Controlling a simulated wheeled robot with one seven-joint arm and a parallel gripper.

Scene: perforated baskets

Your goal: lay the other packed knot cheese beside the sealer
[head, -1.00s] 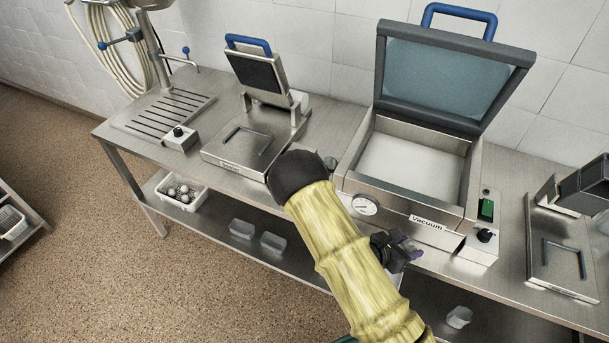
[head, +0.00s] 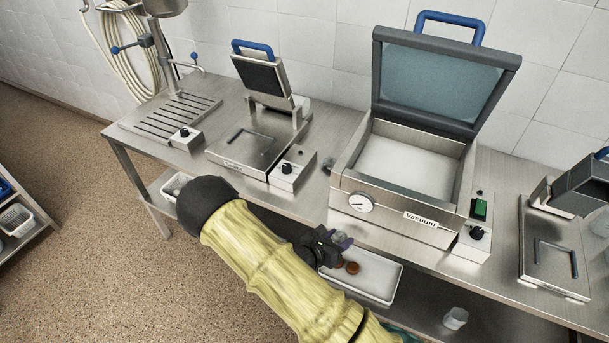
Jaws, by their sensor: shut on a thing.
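My gripper (head: 338,241) is in front of the worktop's front edge, below the vacuum sealer (head: 415,219). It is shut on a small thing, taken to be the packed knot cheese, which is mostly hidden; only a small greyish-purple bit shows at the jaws. The vacuum sealer's lid is up and its chamber looks empty. A small grey lump (head: 327,165) sits on the worktop at the sealer's left side; I cannot tell if it is a packed cheese. My yellow-sleeved arm crosses the lower middle of the view.
A tray sealer (head: 236,156) with raised lid stands left of the vacuum sealer, and another machine (head: 555,284) stands right. Bare worktop (head: 333,130) shows between the left two. On the lower shelf are a white tray (head: 385,298) with round brown things and a clear tub (head: 456,318).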

